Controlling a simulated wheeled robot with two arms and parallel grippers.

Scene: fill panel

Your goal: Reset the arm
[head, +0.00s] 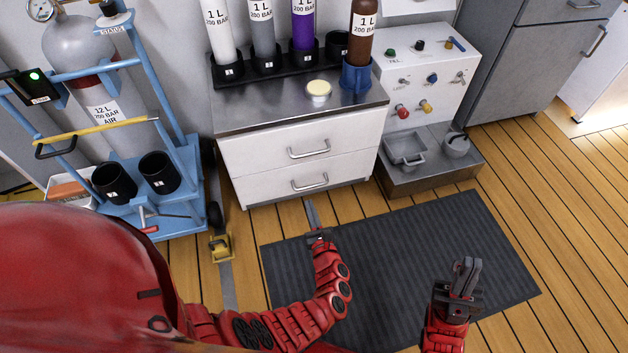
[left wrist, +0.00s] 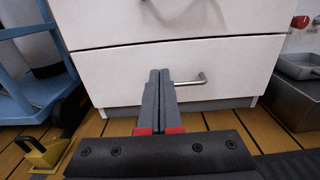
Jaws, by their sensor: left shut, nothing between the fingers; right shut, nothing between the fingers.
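My left gripper (head: 312,216) is shut and empty in the head view, low in front of the white drawer cabinet (head: 248,158). In the left wrist view its two fingers (left wrist: 158,85) lie together and point at the cabinet's lower drawer (left wrist: 120,75), covering part of that drawer's handle (left wrist: 188,81). I cannot tell whether they touch it. My right gripper (head: 466,270) is shut and empty over the dark mat (head: 400,250), to the right in the head view. Both cabinet drawers look closed.
Several bottles stand in a black rack (head: 265,68) on the metal counter (head: 260,105); a brown bottle (head: 363,35) sits in a blue holder (head: 356,77). A blue cart (head: 185,165) with a large cylinder (head: 85,50) stands left. A white panel (head: 425,75) stands right. The mat is clear.

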